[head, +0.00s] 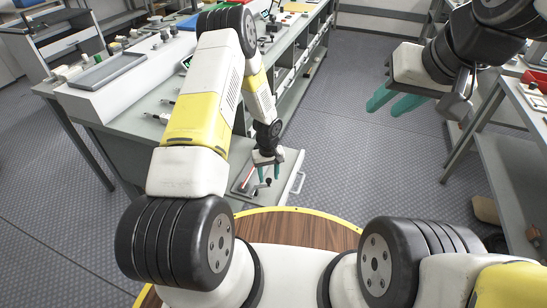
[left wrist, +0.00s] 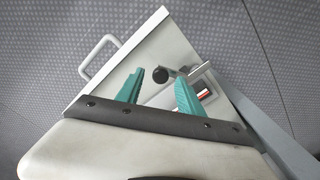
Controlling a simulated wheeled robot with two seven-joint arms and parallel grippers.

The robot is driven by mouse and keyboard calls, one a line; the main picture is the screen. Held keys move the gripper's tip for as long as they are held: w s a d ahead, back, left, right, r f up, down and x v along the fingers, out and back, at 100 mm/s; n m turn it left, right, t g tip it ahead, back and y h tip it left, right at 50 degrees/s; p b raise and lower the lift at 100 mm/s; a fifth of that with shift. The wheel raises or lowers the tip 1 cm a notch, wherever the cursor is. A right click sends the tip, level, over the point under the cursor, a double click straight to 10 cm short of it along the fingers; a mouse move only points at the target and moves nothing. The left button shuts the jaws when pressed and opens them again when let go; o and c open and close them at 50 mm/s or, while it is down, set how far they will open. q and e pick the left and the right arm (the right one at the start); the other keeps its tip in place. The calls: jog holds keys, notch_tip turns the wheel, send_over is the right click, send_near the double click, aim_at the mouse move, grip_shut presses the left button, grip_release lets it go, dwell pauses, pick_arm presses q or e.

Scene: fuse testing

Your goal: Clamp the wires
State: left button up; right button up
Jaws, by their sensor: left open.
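My left gripper (head: 268,178) has its teal fingers apart over a pale pulled-out board (head: 293,186) at the bench's end. In the left wrist view, a round black knob (left wrist: 160,75) and a grey metal bar (left wrist: 190,74) show between and behind the open fingers (left wrist: 160,85). A small block with a red and dark face (left wrist: 204,92) is beside the right finger. I cannot tell whether the fingers touch anything. No wires can be made out clearly. My right gripper (head: 395,103) is in the air at the upper right, its teal fingers apart and empty.
The board has a metal handle (left wrist: 98,56) on its outer edge. A long grey bench with a tray (head: 106,70) and small parts stands at left. Another table (head: 522,105) is at right. The grey floor (head: 345,130) between them is clear.

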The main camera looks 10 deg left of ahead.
pick_arm(q)
jog(key=shift+f, duration=1.25)
grip_shut()
